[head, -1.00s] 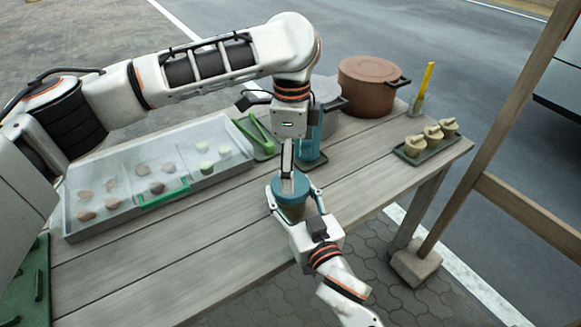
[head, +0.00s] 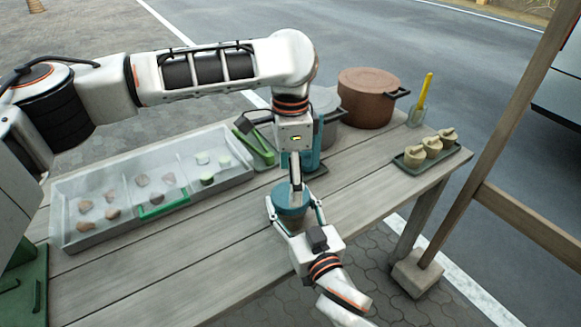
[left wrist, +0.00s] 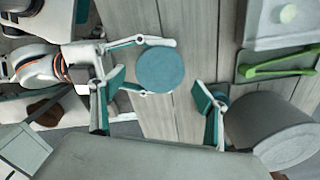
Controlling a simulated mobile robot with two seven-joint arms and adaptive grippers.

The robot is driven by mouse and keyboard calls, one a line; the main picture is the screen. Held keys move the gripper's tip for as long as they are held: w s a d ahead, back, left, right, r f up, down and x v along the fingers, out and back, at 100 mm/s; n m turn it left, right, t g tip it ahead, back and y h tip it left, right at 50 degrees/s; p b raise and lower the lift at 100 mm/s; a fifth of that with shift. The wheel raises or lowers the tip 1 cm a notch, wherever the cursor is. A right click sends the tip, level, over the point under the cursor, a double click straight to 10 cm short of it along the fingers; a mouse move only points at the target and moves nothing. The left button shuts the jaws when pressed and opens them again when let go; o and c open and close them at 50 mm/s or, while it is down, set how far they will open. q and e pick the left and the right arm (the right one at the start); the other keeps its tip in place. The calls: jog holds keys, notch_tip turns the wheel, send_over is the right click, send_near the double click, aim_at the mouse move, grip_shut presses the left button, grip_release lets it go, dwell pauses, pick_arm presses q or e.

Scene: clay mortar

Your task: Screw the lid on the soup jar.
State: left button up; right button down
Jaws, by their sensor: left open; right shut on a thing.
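The teal round lid (head: 291,198) sits on top of the soup jar (head: 291,213); whether it is threaded tight cannot be told. My right gripper (head: 293,210) is shut around the jar from the front, and the jar's body is mostly hidden. In the left wrist view the lid (left wrist: 160,70) shows as a flat disc between my right gripper's fingers. My left gripper (head: 295,182) points down just above the lid in the head view. In the left wrist view its fingers (left wrist: 160,103) are wide apart with nothing between the pads; contact with the lid is not visible.
Close behind my left gripper are a teal container (head: 318,152) and a grey pot (head: 330,125). A brown pot (head: 368,98), a yellow-handled tool (head: 424,92) and a tray of small pots (head: 425,160) stand farther right. A compartmented case (head: 75,240) is at left. The front planks are clear.

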pick_arm(q)
jog(key=shift+f, duration=2.4)
pick_arm(e)
jog(key=shift+r, duration=0.1)
pick_arm(q)
jog(key=c, duration=1.2)
jog(key=shift+o, duration=0.2)
jog(key=shift+m, duration=0.5)
jog(key=o, duration=1.3)
notch_tip(320, 180, up, 12)
